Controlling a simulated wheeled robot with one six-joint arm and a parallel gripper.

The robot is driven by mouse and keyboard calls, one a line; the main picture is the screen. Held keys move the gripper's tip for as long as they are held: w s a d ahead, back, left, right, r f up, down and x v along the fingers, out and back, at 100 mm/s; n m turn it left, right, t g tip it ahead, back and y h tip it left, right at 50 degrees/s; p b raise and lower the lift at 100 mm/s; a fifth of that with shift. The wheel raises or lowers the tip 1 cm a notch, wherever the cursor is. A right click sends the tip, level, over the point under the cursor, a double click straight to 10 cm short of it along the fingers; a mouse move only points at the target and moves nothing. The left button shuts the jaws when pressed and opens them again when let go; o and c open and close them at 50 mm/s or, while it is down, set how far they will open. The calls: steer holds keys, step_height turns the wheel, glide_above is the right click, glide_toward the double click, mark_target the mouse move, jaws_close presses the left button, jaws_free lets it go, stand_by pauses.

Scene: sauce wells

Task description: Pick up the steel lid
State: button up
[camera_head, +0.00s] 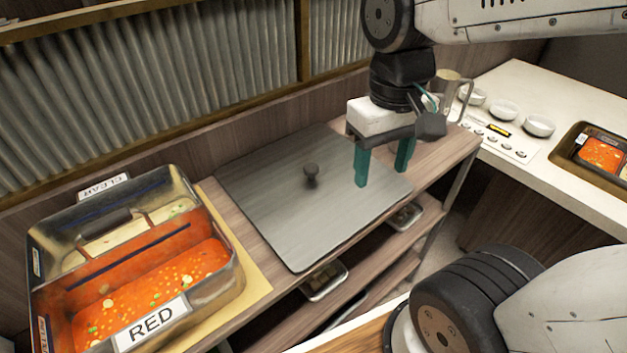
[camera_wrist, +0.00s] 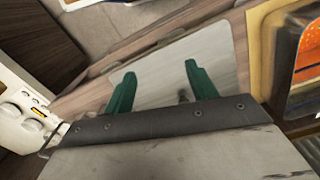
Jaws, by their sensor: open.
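The steel lid (camera_head: 285,222) is a flat grey rectangular plate with a small dark knob (camera_head: 311,171) near its middle. It lies flat on the wooden shelf top, right of the sauce container. My gripper (camera_head: 384,172) has two green fingers and is open and empty. In the head view it appears over the right part of the lid, to the right of the knob. In the wrist view my gripper (camera_wrist: 160,80) shows the lid (camera_wrist: 165,72) beyond the fingers. The knob (camera_wrist: 184,96) shows there close to one finger, partly hidden by the gripper body.
A steel container (camera_head: 215,290) with two wells of sauce stands at the left, with labels RED (camera_head: 152,325) and CLEAR (camera_head: 103,188). A metal pitcher (camera_head: 447,95) stands behind my gripper. White bowls (camera_head: 504,111) sit on the right counter. Steel trays (camera_head: 324,280) rest on the lower shelf.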

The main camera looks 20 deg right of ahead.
steer(key=w+a+f+m, duration=0.2)
steer(key=w+f, duration=0.1)
steer(key=w, duration=0.4)
steer(key=w+a+f+m, duration=0.1)
steer(key=w+f, duration=0.2)
steer(key=w, duration=0.4)
steer(key=m, duration=0.2)
glide_above(311, 166)
steer(key=shift+s+a, duration=0.2)
steer(key=shift+w+r+m, duration=0.1)
steer(key=shift+r+m, duration=0.05)
steer(key=shift+m, duration=0.35)
steer(key=f, duration=0.7)
steer(key=shift+d+f, duration=0.25)
steer(key=shift+f, duration=0.15)
steer(key=c, duration=1.1)
